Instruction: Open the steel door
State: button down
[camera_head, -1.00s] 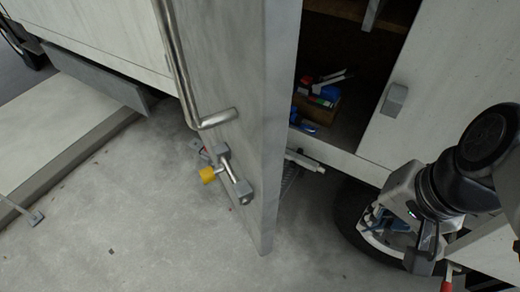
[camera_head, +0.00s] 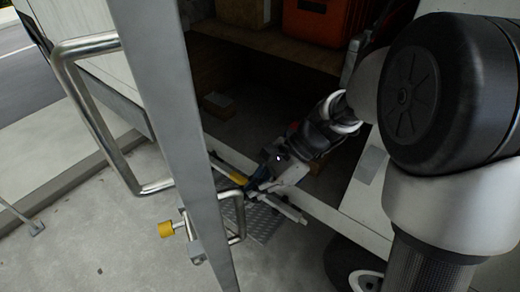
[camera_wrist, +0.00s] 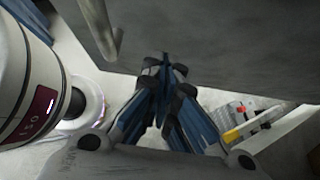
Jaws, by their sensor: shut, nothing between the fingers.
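The steel door (camera_head: 170,110) stands ajar and shows nearly edge-on in the head view. A bent metal handle (camera_head: 110,135) is on its left, outer side. A latch with a yellow knob (camera_head: 166,229) sits lower down. My gripper (camera_head: 258,183) is at the right, inner side of the door, in front of the doorway. In the wrist view my gripper (camera_wrist: 166,72) has its blue fingers drawn together and empty, pointing at a broad grey surface (camera_wrist: 220,50), seemingly the door's inner face. I cannot tell whether the tips touch it.
The dark truck compartment (camera_head: 235,80) holds an orange crate (camera_head: 318,22) on a shelf and a small box (camera_head: 217,104) below. A metal step (camera_head: 262,222) and a rod (camera_head: 290,212) lie under my gripper.

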jog(key=s+a+f+b, duration=0.2)
jog(key=a+f, duration=0.1)
jog(key=a, duration=0.4)
jog(key=shift+s+f, duration=0.15)
jog(key=shift+f, duration=0.1)
jog(key=shift+a, duration=0.15)
